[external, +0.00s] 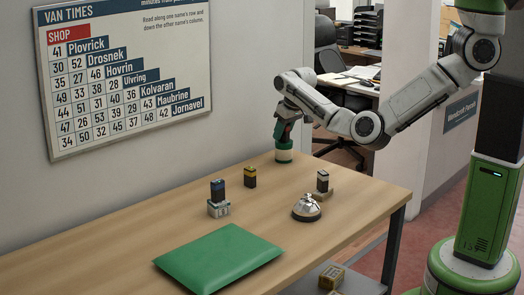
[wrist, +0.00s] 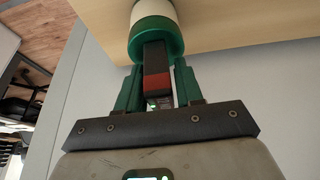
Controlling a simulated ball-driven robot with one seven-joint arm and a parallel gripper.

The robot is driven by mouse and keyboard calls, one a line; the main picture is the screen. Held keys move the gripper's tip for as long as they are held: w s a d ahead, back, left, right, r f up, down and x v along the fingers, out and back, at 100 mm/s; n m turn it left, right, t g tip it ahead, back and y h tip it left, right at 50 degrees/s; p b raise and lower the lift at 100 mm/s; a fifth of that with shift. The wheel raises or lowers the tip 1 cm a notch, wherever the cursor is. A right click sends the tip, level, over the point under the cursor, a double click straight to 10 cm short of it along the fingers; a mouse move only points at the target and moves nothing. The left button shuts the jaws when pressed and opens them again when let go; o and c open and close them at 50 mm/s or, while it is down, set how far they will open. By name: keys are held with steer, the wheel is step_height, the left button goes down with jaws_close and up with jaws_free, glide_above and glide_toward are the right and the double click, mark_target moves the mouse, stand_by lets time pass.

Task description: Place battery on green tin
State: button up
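The green tin (external: 284,153), green with a white band, stands at the far end of the counter; it also shows at the top of the wrist view (wrist: 152,14). A dark battery with a red band (wrist: 157,82) is upright between my fingers, its end at the tin's green rim. Whether its full weight rests on the tin cannot be told. My gripper (wrist: 158,88) appears shut on this battery, a finger close on either side. In the external view my gripper (external: 284,130) is right above the tin and hides most of the battery.
A black and yellow battery (external: 250,177) stands on the counter. A black and white battery (external: 322,181) stands near a silver bell (external: 307,208). A green envelope (external: 218,257) lies in front.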

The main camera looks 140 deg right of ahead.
steer(key=shift+o, duration=1.4)
steer(key=shift+r, duration=0.1)
steer(key=b+v, duration=0.1)
steer(key=v, duration=1.1)
steer(key=shift+b, duration=0.4)
